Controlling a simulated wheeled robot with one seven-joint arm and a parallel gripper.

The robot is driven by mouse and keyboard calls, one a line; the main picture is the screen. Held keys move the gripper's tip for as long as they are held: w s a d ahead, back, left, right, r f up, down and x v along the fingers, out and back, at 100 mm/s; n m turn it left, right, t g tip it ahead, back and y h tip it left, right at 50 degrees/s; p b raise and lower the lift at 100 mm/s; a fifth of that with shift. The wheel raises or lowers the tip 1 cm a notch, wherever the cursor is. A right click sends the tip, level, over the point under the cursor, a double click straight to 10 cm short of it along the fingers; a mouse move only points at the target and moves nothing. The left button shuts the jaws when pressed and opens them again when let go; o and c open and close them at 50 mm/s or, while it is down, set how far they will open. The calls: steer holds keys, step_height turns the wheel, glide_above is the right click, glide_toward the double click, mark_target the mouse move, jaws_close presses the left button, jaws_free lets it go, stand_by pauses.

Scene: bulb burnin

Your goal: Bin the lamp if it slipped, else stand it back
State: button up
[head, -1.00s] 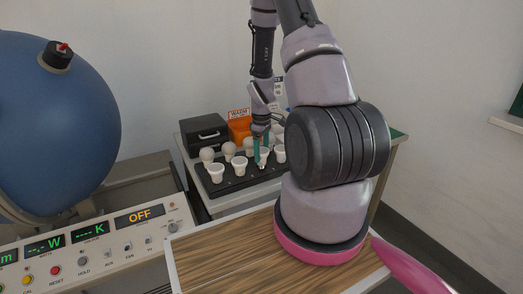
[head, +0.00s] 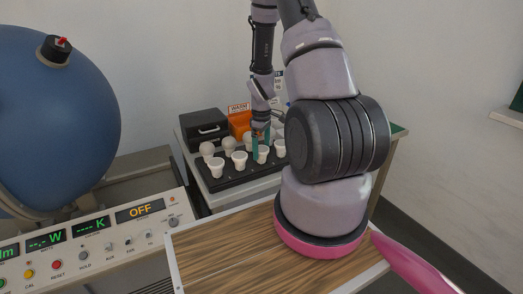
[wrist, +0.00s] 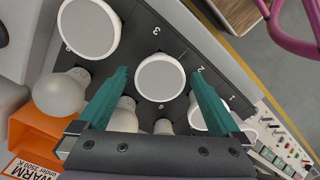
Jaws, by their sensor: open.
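Several white lamps stand in a dark numbered rack (head: 227,183): cone-shaped ones such as this reflector lamp (head: 216,167) in front, round globe lamps (head: 207,149) behind. My gripper (head: 261,153) has its teal fingers down at the front row, at a white lamp (head: 263,153). In the wrist view my gripper (wrist: 158,82) is open, its two fingers spread either side of a round-faced white lamp (wrist: 160,80). Whether they touch it I cannot tell. An orange bin (head: 239,125) marked WARM stands behind the rack; it also shows in the wrist view (wrist: 32,127).
A black case (head: 204,129) stands left of the orange bin. A big blue sphere (head: 60,120) and a control panel (head: 95,240) fill the left; one display reads OFF, and the W and K displays show dashes. A wood-topped surface (head: 215,255) lies clear in front.

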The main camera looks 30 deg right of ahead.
step_height(320, 180, up, 10)
stand_by(0.3)
stand_by(0.4)
steer(key=s+a+r+m+t, duration=0.2)
steer(key=s+a+r+m, duration=0.1)
steer(key=r, duration=0.7)
steer(key=s+a+r+m+t, duration=0.1)
steer(key=s+a+r+m, duration=0.2)
steer(key=r, duration=0.8)
steer(key=s+a+r+m+t+y, duration=0.2)
steer(key=s+a+r+m+t, duration=0.2)
steer(key=s+a+r, duration=0.3)
steer(key=shift+s+a+r+m, duration=0.15)
steer(key=shift+s+r+m, duration=0.55)
steer(key=shift+s+r, duration=2.15)
steer(key=shift+s+f, duration=0.45)
